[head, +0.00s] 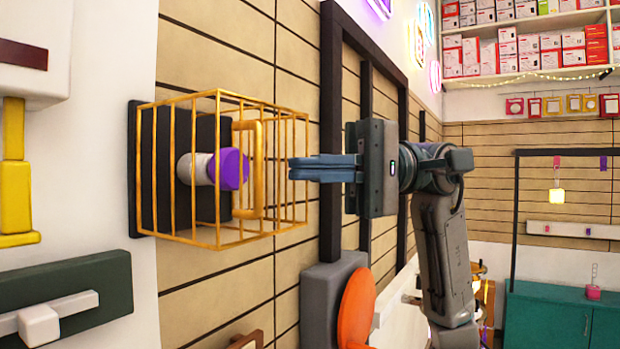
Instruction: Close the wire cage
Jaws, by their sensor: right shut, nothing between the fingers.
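The yellow wire cage (219,108) juts out from a black plate (148,190) on the slatted wall. It surrounds a grey and purple knob (231,169), seen through the bars. A thick yellow handle-like bar (258,168) stands upright to the right of the knob. I cannot tell clearly which face is the door or whether it is fully against the plate. My right gripper (291,168) comes from the right with its fingers shut and empty. Its fingertips overlap the cage's right-hand bars in the picture; contact is unclear. My left gripper is out of view.
Below the cage, a grey box (322,300) with an orange disc (357,308) sticks out from the wall. A dark green panel with a white lever (40,322) and a yellow fixture (15,190) are at the left. A teal cabinet (560,318) stands far right.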

